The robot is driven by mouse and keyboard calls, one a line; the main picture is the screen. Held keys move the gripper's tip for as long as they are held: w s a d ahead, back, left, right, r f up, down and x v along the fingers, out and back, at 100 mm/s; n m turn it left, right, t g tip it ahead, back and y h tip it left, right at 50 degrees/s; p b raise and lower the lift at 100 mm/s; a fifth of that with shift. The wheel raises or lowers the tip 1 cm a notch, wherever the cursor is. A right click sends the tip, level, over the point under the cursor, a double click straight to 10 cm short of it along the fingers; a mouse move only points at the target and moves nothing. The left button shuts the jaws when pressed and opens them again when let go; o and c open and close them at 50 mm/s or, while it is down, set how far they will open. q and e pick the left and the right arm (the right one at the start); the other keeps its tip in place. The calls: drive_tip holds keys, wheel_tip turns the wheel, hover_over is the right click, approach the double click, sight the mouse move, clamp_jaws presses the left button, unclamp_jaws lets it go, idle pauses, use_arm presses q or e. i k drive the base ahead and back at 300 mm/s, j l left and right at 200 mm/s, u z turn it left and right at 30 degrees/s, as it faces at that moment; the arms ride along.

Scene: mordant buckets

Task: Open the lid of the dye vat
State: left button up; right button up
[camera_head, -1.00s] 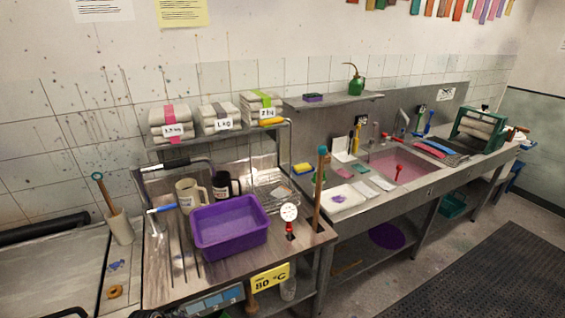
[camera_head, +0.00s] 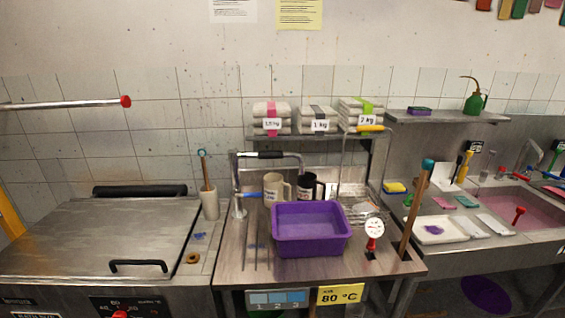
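The dye vat (camera_head: 110,290) stands at the left, a steel box with a flat lid (camera_head: 95,235). The lid lies shut. It has a black bar handle (camera_head: 138,265) near its front edge and a black roll-like bar (camera_head: 140,191) along its back. A red knob and dial markings show on the vat's front. Neither of my grippers is in view.
A beige pot (camera_head: 210,205) stands beside the lid. A red-tipped rail (camera_head: 65,104) extends above the vat from the left.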

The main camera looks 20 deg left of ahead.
sight(108, 234)
drive_tip(key=u, duration=2.1)
